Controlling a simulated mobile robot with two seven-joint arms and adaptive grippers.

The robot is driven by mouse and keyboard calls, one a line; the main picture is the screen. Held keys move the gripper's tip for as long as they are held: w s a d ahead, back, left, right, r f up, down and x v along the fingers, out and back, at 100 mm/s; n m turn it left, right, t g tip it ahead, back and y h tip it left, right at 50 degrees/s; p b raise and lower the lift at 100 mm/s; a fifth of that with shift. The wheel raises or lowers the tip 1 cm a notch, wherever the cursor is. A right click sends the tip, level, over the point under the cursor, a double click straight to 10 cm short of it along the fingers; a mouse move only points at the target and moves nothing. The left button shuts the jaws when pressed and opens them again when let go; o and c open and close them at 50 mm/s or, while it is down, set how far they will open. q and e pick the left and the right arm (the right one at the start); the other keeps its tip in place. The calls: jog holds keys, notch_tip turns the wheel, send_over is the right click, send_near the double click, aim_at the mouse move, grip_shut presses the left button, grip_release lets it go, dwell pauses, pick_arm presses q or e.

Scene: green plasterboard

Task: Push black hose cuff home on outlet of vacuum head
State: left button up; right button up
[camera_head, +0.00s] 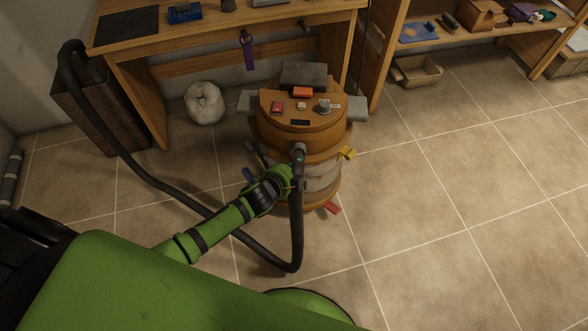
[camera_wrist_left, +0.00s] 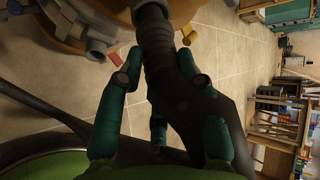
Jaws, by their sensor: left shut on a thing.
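The vacuum head (camera_head: 287,112) is the orange-brown top of a drum-shaped vacuum in the middle of the head view. Its grey outlet (camera_head: 299,148) points toward me at the front. The black hose cuff (camera_head: 299,160) is lined up at the outlet; how far it sits on it I cannot tell. My left gripper (camera_head: 293,177) is shut around the cuff end of the black hose (camera_head: 297,225). In the left wrist view the cuff (camera_wrist_left: 155,35) runs up between the green fingers (camera_wrist_left: 165,78) to a grey rim at the top edge. My right gripper is not in view.
The hose loops over the floor past my left arm to a dark brown bin (camera_head: 105,105). A wooden workbench (camera_head: 240,27) stands behind the vacuum, and a wooden shelf (camera_head: 470,43) stands at the back right. The tiled floor (camera_head: 450,200) on the right is clear.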

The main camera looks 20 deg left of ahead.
pick_arm(q)
jog(key=shift+w+a+f+b, duration=0.15)
jog(key=shift+w+f+b, duration=0.15)
jog(key=shift+w, duration=0.2)
jog(key=shift+w+a+f+b, duration=0.1)
jog(key=shift+w+f+b, duration=0.2)
jog(key=shift+w, duration=0.2)
jog(key=o, duration=0.8)
jog(key=shift+r, duration=0.1)
jog(key=o, duration=0.4)
jog(key=shift+w, duration=0.1)
jog(key=shift+o, duration=0.2)
jog(key=v, duration=1.1)
jog(key=shift+s, duration=0.35)
jog(key=shift+a+r, duration=0.1)
jog(key=shift+r, duration=0.05)
